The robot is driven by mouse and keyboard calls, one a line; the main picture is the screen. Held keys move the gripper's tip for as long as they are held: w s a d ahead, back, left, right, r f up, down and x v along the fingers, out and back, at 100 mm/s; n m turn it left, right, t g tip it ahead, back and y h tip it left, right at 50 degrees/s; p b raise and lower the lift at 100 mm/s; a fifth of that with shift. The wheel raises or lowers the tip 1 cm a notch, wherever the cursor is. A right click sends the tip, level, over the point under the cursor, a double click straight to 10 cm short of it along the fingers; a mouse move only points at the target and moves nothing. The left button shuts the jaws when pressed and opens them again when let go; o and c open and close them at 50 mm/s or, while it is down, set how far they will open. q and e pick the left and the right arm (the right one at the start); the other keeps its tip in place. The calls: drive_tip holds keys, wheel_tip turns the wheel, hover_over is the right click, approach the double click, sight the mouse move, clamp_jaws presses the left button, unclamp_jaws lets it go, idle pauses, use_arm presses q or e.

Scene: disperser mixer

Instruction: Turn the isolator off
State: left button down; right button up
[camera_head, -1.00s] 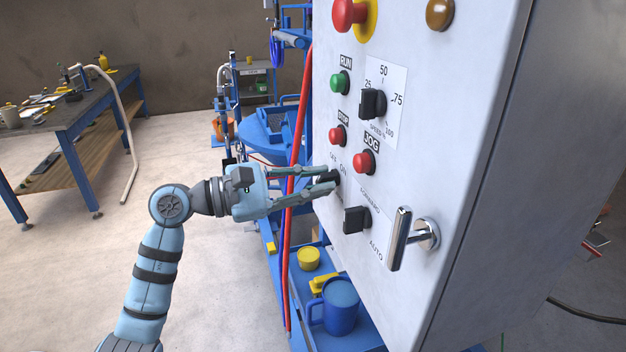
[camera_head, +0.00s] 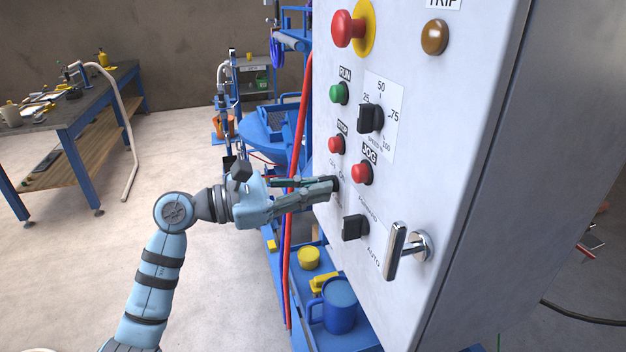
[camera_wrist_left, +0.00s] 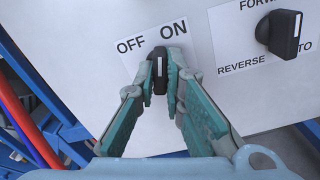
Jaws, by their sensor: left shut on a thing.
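The isolator is a small black knob with a white line, between the OFF and ON labels on the white panel in the left wrist view (camera_wrist_left: 159,74). My left gripper (camera_wrist_left: 161,66) is shut on it, one finger on each side. The white line points roughly straight up in that view, between the labels and rather nearer ON. In the head view my left gripper (camera_head: 332,185) reaches the panel from the left, and its fingers hide most of the knob. My right gripper is not in view.
A black selector (camera_wrist_left: 280,32) sits right of the isolator. The panel also has a red stop button (camera_head: 336,145), a red jog button (camera_head: 361,173), a speed knob (camera_head: 369,118) and a protruding door handle (camera_head: 404,250). A red hose (camera_head: 295,150) runs beside my gripper.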

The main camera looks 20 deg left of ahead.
use_arm(q)
drive_tip(key=shift+s+n+p, duration=0.1)
drive_tip(key=shift+n+p, duration=5.1)
drive_tip(key=shift+n, duration=0.7)
drive_tip(key=c, duration=1.7)
unclamp_jaws()
